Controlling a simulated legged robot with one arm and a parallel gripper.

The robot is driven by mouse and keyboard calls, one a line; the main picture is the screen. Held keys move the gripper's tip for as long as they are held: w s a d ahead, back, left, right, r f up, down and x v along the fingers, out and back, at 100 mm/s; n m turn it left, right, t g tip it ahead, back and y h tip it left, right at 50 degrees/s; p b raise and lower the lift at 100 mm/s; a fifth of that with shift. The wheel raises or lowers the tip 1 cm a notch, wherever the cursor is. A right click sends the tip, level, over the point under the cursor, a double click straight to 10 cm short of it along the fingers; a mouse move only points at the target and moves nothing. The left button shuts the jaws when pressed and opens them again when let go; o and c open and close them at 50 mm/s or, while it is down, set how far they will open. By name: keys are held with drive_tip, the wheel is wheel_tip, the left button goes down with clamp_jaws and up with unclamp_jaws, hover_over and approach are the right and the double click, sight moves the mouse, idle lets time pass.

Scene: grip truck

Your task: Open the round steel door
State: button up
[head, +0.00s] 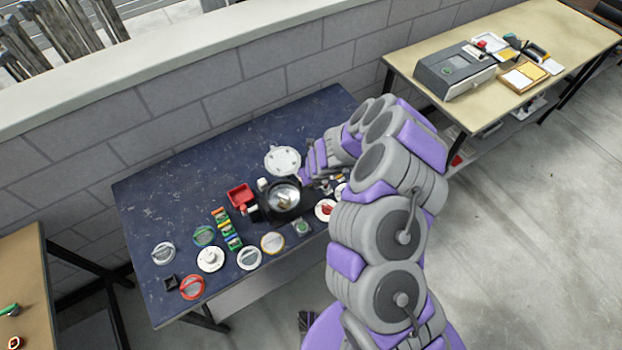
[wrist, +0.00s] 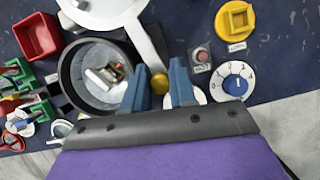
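The round steel door (head: 283,160) is a pale disc at the back of a black round housing (head: 268,208). It stands swung back, away from the opening. In the wrist view the door (wrist: 100,12) is cut by the top edge, and the housing's black rim (wrist: 68,80) surrounds a grey interior with small metal and white items. A pale bar (wrist: 143,42) runs from the door to a brass knob (wrist: 159,83). My gripper (wrist: 160,62) has its two blue fingers apart, one on each side of the knob. I cannot tell whether they touch it. In the head view my arm hides the fingertips.
A red bin (head: 240,195) stands left of the housing. Several round dials, including a red-rimmed one (head: 192,287), cover the dark table's front. A blue dial (wrist: 234,82) and a yellow fixture (wrist: 235,20) lie right of my gripper. A block wall stands behind.

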drive_tip(key=o, duration=0.4)
drive_tip(key=shift+a, duration=0.15)
drive_tip(key=p+v, duration=0.2)
drive_tip(key=v, duration=1.5)
drive_tip(key=shift+w+r+p, duration=0.1)
drive_tip(key=shift+r+p, duration=0.05)
drive_tip(key=shift+p, duration=0.25)
